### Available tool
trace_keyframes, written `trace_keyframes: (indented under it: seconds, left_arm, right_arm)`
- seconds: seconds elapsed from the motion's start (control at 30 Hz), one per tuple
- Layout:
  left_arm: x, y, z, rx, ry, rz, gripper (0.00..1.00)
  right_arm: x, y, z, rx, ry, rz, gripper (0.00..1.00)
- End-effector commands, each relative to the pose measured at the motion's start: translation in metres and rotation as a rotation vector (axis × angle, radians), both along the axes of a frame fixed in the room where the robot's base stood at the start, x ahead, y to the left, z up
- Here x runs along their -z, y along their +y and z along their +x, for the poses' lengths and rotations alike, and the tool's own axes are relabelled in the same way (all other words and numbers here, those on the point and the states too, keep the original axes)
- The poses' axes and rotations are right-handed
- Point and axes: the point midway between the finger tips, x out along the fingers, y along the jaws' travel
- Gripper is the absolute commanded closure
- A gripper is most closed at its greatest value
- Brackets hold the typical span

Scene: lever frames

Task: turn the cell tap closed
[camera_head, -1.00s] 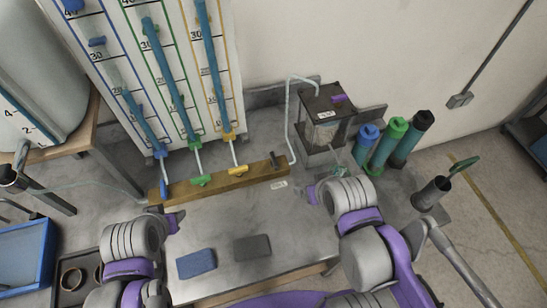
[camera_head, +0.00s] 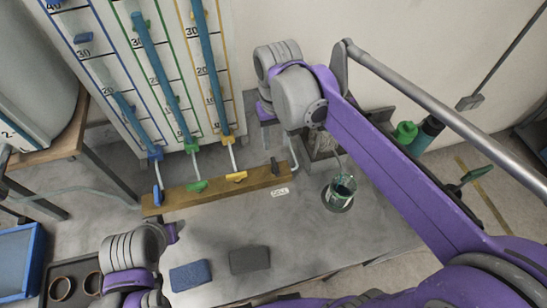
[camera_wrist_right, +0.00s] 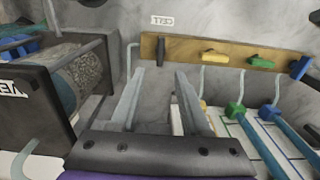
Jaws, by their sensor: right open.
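The cell tap is the dark handle (camera_head: 275,166) at the right end of a wooden bar (camera_head: 215,191), beside a small "CELL" label (camera_head: 279,192). In the right wrist view the dark handle (camera_wrist_right: 160,52) stands crosswise to the bar. The yellow (camera_wrist_right: 214,57) and green handles lie along the bar. My right gripper (camera_wrist_right: 159,72) is open and empty, its two fingers pointing toward the dark handle with a gap left. In the head view it (camera_head: 268,132) hangs behind the bar's right end. My left gripper (camera_head: 171,232) is low at left, its jaws unclear.
A glass beaker (camera_head: 341,187) stands right of the bar. A dark-framed box with a cylinder (camera_wrist_right: 85,75) is close beside my right gripper. A tall scale board with blue tubes (camera_head: 160,80) stands behind the bar. Blue (camera_head: 188,276) and grey pads (camera_head: 249,259) lie in front.

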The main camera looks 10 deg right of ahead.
Motion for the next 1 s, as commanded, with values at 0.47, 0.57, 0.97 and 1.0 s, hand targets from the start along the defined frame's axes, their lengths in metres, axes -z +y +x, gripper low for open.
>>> trace_keyframes:
  seconds: [0.47, 0.57, 0.97, 1.0]
  left_arm:
    - [0.006, 0.000, -0.003, 0.000, 0.005, 0.000, 0.50]
    - [0.007, 0.000, -0.003, 0.000, 0.007, 0.000, 0.50]
    - [0.009, 0.000, -0.004, 0.000, 0.008, 0.000, 0.50]
    - [0.009, 0.000, -0.004, 0.000, 0.008, 0.000, 0.50]
  right_arm:
    - [0.064, 0.002, 0.002, -0.001, 0.012, -0.002, 0.54]
    - [0.082, 0.001, 0.002, -0.001, 0.011, -0.002, 0.54]
    - [0.107, 0.001, 0.002, -0.001, 0.010, -0.002, 0.54]
    - [0.107, 0.001, 0.002, -0.001, 0.010, -0.002, 0.54]
